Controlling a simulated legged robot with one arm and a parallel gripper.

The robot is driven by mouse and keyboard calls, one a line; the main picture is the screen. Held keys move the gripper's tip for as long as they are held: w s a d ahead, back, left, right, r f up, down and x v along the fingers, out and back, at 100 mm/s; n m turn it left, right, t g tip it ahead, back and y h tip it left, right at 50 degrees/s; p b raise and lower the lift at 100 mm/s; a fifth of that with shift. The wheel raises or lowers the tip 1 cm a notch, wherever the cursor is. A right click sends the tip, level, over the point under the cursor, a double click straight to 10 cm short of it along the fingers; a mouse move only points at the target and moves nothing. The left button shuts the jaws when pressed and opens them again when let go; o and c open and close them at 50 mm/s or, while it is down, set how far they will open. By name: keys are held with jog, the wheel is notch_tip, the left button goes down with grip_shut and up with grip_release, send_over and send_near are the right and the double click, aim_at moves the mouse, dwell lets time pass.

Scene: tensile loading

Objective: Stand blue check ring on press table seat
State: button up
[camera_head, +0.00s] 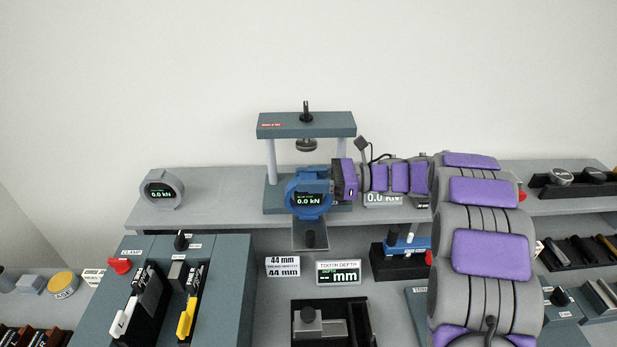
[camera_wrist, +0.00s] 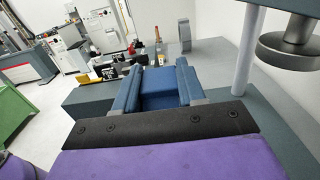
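In the wrist view the blue ring (camera_wrist: 158,82) fills the space ahead of my gripper, seen edge-on. The press (camera_head: 305,126) has a dark crossbeam, two pale columns and a round upper platen (camera_head: 306,145). The ring is lower than this platen and overlaps the front of the press table (camera_head: 273,196) in the picture. The seat is hidden behind the ring, and I cannot tell whether the ring touches it.
A grey ring (camera_head: 161,189) with a display stands on the shelf at left. In the wrist view the platen (camera_wrist: 290,48) and a column (camera_wrist: 246,50) are close at right.

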jog(key=o, duration=0.5)
jog(key=shift+d, duration=0.1)
jog(key=d+p, duration=1.1)
jog(key=d, duration=0.6)
jog(key=shift+d+p, duration=0.15)
jog(key=shift+p, duration=0.15)
jog(key=shift+w, duration=0.1)
